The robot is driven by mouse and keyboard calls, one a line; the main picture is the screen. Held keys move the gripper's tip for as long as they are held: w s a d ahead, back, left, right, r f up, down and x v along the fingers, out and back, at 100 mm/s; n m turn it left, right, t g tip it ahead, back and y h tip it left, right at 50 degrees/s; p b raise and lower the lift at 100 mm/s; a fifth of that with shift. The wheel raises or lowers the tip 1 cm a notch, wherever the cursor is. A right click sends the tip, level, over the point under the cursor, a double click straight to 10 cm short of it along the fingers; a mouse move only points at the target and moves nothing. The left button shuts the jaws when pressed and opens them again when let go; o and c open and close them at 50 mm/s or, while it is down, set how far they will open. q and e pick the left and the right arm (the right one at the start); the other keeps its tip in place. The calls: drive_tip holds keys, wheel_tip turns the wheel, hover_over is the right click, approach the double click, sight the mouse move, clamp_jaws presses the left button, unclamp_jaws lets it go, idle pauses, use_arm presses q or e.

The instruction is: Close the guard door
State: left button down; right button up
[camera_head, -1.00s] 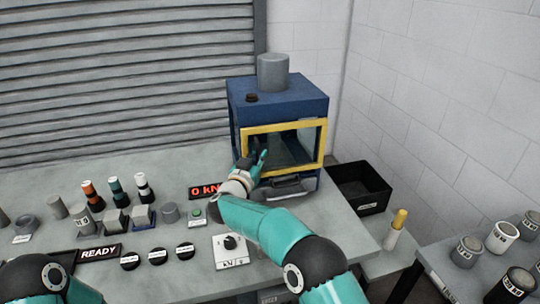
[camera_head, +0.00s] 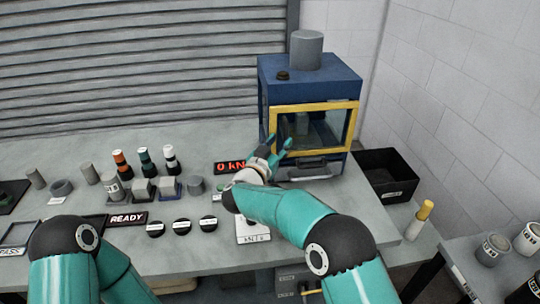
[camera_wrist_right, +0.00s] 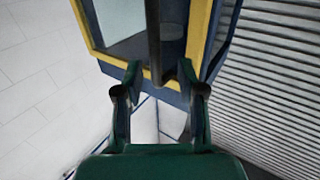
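The guard door (camera_head: 318,106) is a yellow-framed window on the front of the blue machine (camera_head: 310,75). In the head view its frame looks close to the machine's front; I cannot tell whether it is fully shut. My right gripper (camera_head: 276,148) is at the door's lower left corner, with its fingers apart. In the right wrist view the gripper (camera_wrist_right: 160,76) is open, with a dark upright bar (camera_wrist_right: 153,38) between and beyond the fingertips and the yellow frame (camera_wrist_right: 205,40) behind. Contact cannot be told. My left arm shows at lower left; its gripper is out of view.
A black bin (camera_head: 388,176) stands right of the machine. A red display (camera_head: 230,167) is beside the gripper. A yellow-topped bottle (camera_head: 420,218) stands at right.

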drive_tip(key=v, duration=0.7)
idle(0.3)
